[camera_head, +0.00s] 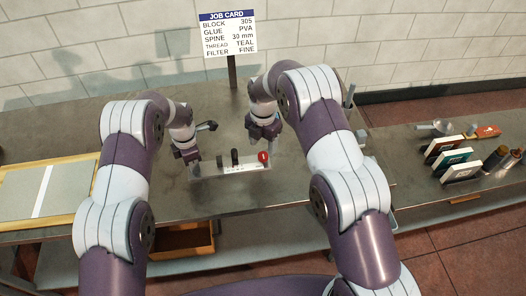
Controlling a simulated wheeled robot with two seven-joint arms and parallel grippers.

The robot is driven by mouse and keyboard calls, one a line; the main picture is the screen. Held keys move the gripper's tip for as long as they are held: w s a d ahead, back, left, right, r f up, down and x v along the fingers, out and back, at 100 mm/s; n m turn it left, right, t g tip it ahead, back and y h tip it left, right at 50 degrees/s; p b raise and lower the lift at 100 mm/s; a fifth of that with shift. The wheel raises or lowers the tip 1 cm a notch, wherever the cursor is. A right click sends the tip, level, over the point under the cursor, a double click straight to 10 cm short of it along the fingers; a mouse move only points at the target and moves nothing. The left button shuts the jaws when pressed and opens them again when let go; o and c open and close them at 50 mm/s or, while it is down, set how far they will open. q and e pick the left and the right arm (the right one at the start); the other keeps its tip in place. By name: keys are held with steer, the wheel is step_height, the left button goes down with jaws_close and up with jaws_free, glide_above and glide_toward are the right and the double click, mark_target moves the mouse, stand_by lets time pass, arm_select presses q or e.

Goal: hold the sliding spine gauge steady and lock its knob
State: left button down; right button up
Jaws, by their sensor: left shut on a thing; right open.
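The spine gauge (240,169) is a pale, flat bar with small marks, lying on the grey bench in front of me. Two dark upright pieces, one shorter and one taller (235,157), stand along it. A red knob (263,157) with a small white mark is at its right end. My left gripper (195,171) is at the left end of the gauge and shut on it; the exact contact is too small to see. My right gripper (264,143) is open and empty, just above and behind the red knob, apart from it.
A job card (228,34) on a post stands behind, reading spine 30 mm. A small dark-headed tool (207,126) lies behind my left gripper. A wood-edged board (76,190) is at left; several books (462,171) stand on the right bench. Bare bench surrounds the gauge.

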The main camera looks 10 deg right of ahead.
mark_target(263, 155)
step_height(263, 155, down, 5)
steer(key=shift+r, duration=0.1)
steer(key=c, duration=1.1)
steer(key=shift+o, duration=0.2)
